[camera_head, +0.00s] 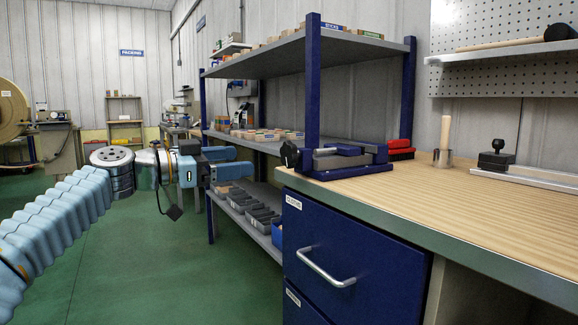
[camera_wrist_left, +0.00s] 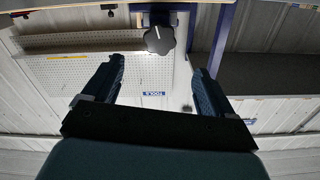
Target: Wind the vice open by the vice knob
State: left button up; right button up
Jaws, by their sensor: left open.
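The blue and grey vice (camera_head: 345,158) sits on the near left corner of the wooden bench top. Its black vice knob (camera_head: 289,154) sticks out past the bench's left end, toward my left gripper. My left gripper (camera_head: 246,163) is open and empty, in the air left of the knob, with a gap between them. In the left wrist view the lobed knob (camera_wrist_left: 159,40) shows at the top middle, beyond the two spread fingers of my left gripper (camera_wrist_left: 157,66) and between their lines. My right gripper is not in view.
Blue-posted shelving (camera_head: 312,75) with bins stands behind the vice. A red and black object (camera_head: 400,149), a wooden stick in a metal cup (camera_head: 443,157) and a black-knobbed fixture (camera_head: 496,158) stand on the bench (camera_head: 450,195). The green floor to the left is clear.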

aim_at(286, 156)
pick_arm(q)
jog(key=p+x, duration=0.4)
jog(key=x, duration=0.8)
jog(key=shift+w+d+r, duration=0.1)
jog(key=shift+w+d, duration=0.1)
jog(key=shift+d, duration=0.05)
jog(key=shift+w+d, duration=0.25)
jog(key=shift+d, duration=0.1)
jog(key=shift+c, duration=0.2)
jog(key=c, duration=1)
